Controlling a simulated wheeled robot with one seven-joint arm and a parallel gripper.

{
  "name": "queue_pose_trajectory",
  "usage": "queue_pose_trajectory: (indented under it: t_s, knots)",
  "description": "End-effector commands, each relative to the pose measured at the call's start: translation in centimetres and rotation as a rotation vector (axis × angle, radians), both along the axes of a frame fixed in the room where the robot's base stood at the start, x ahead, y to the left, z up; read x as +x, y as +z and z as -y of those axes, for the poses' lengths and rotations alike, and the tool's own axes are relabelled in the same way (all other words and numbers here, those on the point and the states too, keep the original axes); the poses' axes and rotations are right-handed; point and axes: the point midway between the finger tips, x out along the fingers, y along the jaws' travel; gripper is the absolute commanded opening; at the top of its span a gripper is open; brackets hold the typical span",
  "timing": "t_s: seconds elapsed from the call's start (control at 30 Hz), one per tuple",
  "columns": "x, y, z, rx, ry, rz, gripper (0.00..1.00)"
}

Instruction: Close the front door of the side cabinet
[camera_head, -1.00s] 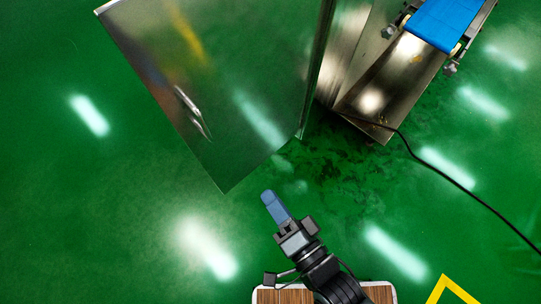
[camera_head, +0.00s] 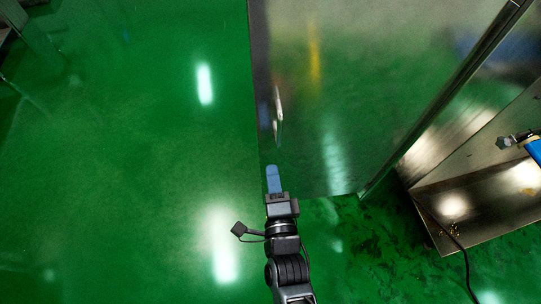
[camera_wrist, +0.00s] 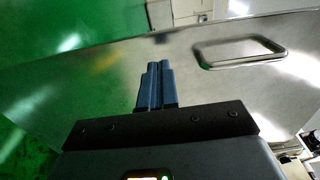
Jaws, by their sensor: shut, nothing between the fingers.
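The shiny metal front door (camera_head: 345,105) fills the upper middle of the head view and appears to stand swung out from the side cabinet (camera_head: 455,130) on its right. Its handle (camera_head: 279,118) is a metal loop near the door's left edge. My gripper (camera_head: 272,168) is shut and empty, its blue fingers together near the door's lower left corner, below the handle. In the wrist view the fingers (camera_wrist: 157,72) point up in front of the door's panel (camera_wrist: 100,75), with the handle (camera_wrist: 240,52) to their right. I cannot tell whether they touch the door.
The green floor (camera_head: 120,170) on the left is open. Some dark structure stands at the far upper left.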

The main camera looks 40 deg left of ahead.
Motion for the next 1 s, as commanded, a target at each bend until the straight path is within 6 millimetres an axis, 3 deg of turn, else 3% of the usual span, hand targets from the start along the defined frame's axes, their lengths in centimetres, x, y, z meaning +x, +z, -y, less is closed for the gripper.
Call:
queue_pose_trajectory:
  t_s: [0.33,1.0]
  knots:
    - [3.3,0.0,-3.1,0.001,0.0,0.001,0.0]
    - [4.0,-0.1,-3.8,0.0,-0.001,0.0,0.0]
